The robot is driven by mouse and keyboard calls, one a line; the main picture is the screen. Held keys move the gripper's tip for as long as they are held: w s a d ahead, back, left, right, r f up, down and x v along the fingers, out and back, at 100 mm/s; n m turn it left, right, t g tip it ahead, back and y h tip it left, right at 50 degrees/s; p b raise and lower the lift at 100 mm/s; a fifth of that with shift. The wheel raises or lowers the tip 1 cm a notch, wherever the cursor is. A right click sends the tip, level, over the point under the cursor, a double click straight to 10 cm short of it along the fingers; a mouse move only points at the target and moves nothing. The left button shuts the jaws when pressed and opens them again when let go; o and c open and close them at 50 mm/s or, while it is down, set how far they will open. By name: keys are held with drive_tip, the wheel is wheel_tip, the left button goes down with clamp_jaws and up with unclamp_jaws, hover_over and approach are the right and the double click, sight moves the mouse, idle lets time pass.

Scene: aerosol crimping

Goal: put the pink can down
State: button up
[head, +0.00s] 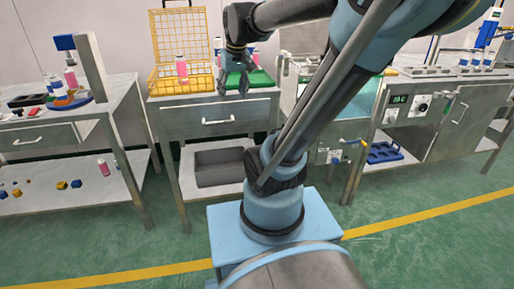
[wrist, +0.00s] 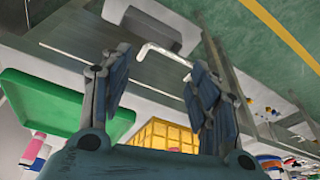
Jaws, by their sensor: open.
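A pink can with a pale top (head: 181,68) stands upright in the yellow wire basket (head: 167,88) on the middle table. Other pink cans (head: 220,58) show behind my arm at the green tray (head: 262,78); in the wrist view, pink and white cans (wrist: 36,147) are at the lower left, beyond the tray (wrist: 50,108). I cannot tell which can the task means. My gripper (head: 240,88) points down over the table, between basket and tray. In the wrist view, my gripper (wrist: 160,88) is open with nothing between its fingers, and the basket (wrist: 165,133) shows behind them.
The drawer handle (head: 218,121) juts from the table front. A grey bin (head: 220,167) sits on the shelf below. The left table (head: 58,125) holds a blue-and-white stand and small parts. A metal machine (head: 418,105) stands right. Green floor in front is clear.

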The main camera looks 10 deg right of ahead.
drive_tip(key=s+d+f+m, duration=0.1)
drive_tip(key=s+d+f, duration=0.1)
drive_tip(key=s+f, duration=0.5)
drive_tip(key=s+d+f+m, duration=0.1)
drive_tip(key=s+d+f, duration=0.2)
drive_tip(key=s+f, duration=0.5)
drive_tip(key=shift+s+m+g+h, duration=0.3)
drive_tip(key=shift+s+g+h, duration=0.05)
drive_tip(key=shift+g+h, duration=0.05)
drive_tip(key=shift+d+f, duration=0.1)
drive_tip(key=shift+w+f, duration=0.2)
drive_tip(key=shift+w, duration=0.3)
